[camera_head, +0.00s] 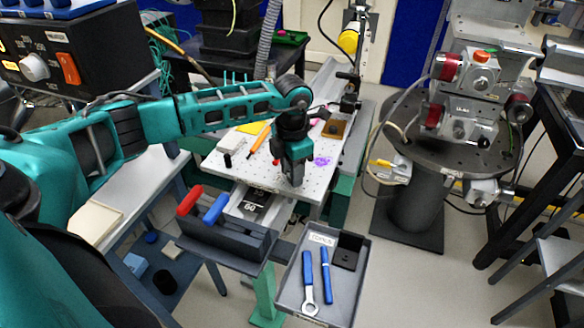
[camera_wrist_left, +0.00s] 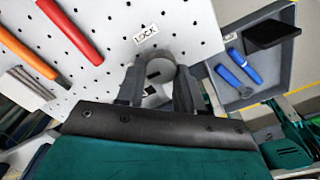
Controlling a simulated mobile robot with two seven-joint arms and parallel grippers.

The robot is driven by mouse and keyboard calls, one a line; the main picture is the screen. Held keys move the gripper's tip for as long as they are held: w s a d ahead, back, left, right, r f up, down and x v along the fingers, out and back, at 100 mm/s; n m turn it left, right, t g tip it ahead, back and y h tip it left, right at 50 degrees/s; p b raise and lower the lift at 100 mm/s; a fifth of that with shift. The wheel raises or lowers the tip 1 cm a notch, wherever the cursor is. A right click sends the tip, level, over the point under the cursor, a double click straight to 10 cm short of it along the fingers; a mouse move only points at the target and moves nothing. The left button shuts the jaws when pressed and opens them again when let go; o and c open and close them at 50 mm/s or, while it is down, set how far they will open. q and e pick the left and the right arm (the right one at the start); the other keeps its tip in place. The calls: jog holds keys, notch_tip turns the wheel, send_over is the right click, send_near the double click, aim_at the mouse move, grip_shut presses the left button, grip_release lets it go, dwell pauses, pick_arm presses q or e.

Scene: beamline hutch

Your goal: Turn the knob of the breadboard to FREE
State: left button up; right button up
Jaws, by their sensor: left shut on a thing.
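The breadboard (camera_head: 250,173) is a pale perforated plate in the middle of the head view; it also fills the upper left of the left wrist view (camera_wrist_left: 112,22). My left gripper (camera_head: 292,180) points down at its front part. In the left wrist view its fingers (camera_wrist_left: 160,88) are shut on the grey round knob (camera_wrist_left: 160,68), one finger on each side. A LOCK label (camera_wrist_left: 146,34) lies on the board just beyond the knob. No FREE label is readable; a dark mark shows between the fingers. In the head view the gripper hides the knob.
A grey tray (camera_head: 287,297) with blue-handled tools (camera_head: 308,278) and a black block (camera_head: 348,251) stands in front right. A dark holder (camera_head: 222,236) with red and blue handles is at front left. An orange-handled tool (camera_head: 259,139) lies on the board, left of the gripper.

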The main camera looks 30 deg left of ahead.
pick_arm(q)
jog(key=shift+n, duration=0.6)
jog(key=o, duration=1)
jog(key=shift+o, duration=0.2)
notch_tip(320, 180, up, 13)
dwell(0.4)
